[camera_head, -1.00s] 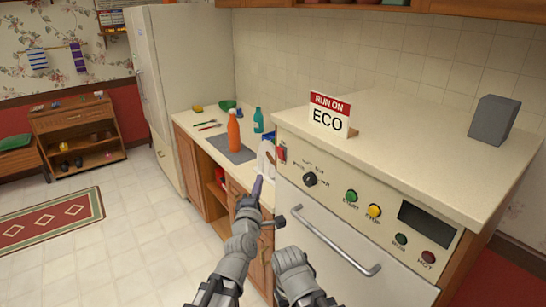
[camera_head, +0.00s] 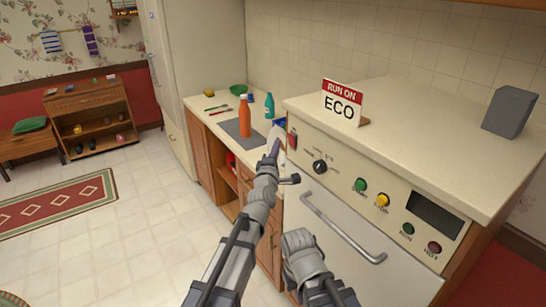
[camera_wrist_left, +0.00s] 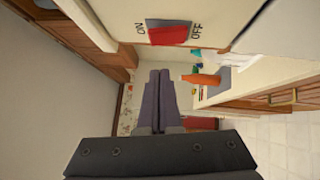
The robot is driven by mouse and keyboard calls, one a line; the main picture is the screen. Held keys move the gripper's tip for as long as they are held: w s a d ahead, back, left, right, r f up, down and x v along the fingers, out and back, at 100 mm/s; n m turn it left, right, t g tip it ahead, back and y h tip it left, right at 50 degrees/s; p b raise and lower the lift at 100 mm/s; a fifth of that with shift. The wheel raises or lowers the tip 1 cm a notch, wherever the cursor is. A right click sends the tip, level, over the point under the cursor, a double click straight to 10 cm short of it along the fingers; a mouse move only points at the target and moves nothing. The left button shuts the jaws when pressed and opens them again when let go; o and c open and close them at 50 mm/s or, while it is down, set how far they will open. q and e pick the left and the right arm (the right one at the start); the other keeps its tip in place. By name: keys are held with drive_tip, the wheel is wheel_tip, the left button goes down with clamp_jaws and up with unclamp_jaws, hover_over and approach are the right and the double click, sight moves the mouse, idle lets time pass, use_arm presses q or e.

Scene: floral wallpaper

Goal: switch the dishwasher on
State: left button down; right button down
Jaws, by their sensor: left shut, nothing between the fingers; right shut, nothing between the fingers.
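The dishwasher (camera_head: 330,235) has a cream panel with a red power switch (camera_head: 292,141) at its left end. In the left wrist view the red switch (camera_wrist_left: 168,34) sits between ON and OFF labels; which side is pressed I cannot tell. Right of it are a black knob (camera_head: 320,167), a green START button (camera_head: 360,185), a yellow button (camera_head: 382,200) and a dark display (camera_head: 434,215). The run and hot lamps look dark. My left gripper (camera_head: 274,147) is shut and empty, just left of the switch, apparently apart from it. My right gripper (camera_head: 303,245) is shut, low before the door.
A "RUN ON ECO" sign (camera_head: 341,103) and a grey block (camera_head: 509,111) stand on the top. The door handle (camera_head: 343,228) sticks out near my right gripper. An orange bottle (camera_head: 245,117) and a teal bottle (camera_head: 269,106) stand on the left counter.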

sight(291, 141)
use_arm(q)
drive_tip(key=shift+w+d+r, duration=0.15)
drive_tip(key=shift+w+d, duration=0.3)
drive_tip(key=shift+d, duration=0.3)
drive_tip(key=shift+w+d+r, duration=0.15)
drive_tip(key=shift+w+d, duration=0.25)
drive_tip(key=shift+d, duration=0.35)
drive_tip(key=shift+w+d+r+p, duration=0.2)
drive_tip(key=shift+d+p, duration=0.05)
drive_tip(key=shift+p, duration=0.15)
drive_tip(key=shift+s, duration=0.15)
